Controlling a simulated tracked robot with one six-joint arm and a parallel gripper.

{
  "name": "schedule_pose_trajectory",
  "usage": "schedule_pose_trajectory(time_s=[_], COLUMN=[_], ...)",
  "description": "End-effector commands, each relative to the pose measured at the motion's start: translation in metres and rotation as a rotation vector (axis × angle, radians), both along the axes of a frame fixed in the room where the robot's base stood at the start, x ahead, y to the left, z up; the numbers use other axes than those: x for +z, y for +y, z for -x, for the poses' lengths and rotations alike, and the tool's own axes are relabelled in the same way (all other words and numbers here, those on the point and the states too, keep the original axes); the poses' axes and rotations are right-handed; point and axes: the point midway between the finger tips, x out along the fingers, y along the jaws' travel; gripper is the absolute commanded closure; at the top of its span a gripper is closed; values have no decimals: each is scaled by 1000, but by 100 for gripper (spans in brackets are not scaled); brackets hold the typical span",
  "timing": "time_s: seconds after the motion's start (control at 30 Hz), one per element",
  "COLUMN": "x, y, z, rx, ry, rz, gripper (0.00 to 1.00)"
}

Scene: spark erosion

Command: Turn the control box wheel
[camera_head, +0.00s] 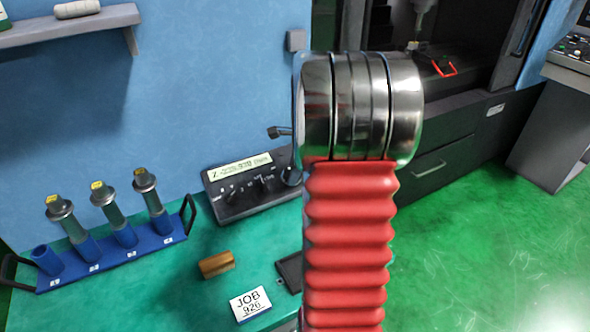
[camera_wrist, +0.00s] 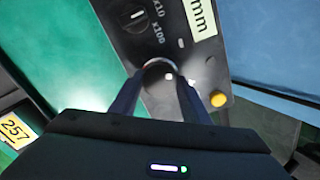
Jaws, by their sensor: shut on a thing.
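The control box (camera_head: 245,192) is a dark box with a pale display, on the green bench against the blue wall. The wheel (camera_wrist: 160,70) is a round dark knob with a bright rim on the box face in the wrist view. My gripper (camera_wrist: 159,84) is shut on the wheel, one dark finger on each side of it. A selector knob (camera_wrist: 135,14) marked x10 and x100 and a yellow button (camera_wrist: 218,99) are near it. In the head view my red arm covers the gripper and the box's right end.
A blue rack (camera_head: 110,262) with several upright holders stands left on the bench. A brown block (camera_head: 216,264), a JOB 926 card (camera_head: 250,304) and a dark tray (camera_head: 289,272) lie in front of the box. A dark machine (camera_head: 455,130) stands at the back right.

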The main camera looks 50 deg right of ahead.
Motion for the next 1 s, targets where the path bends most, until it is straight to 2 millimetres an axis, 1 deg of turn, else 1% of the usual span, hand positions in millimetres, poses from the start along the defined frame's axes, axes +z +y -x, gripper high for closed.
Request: schedule_pose_trajectory(time_s=[0.6,0.8,1.0], x=[0,0,-1], y=[4,5,5], z=[0,1,1], rx=[543,692,791], ry=[65,84,96], rz=[204,260,296], gripper=[80,80,80])
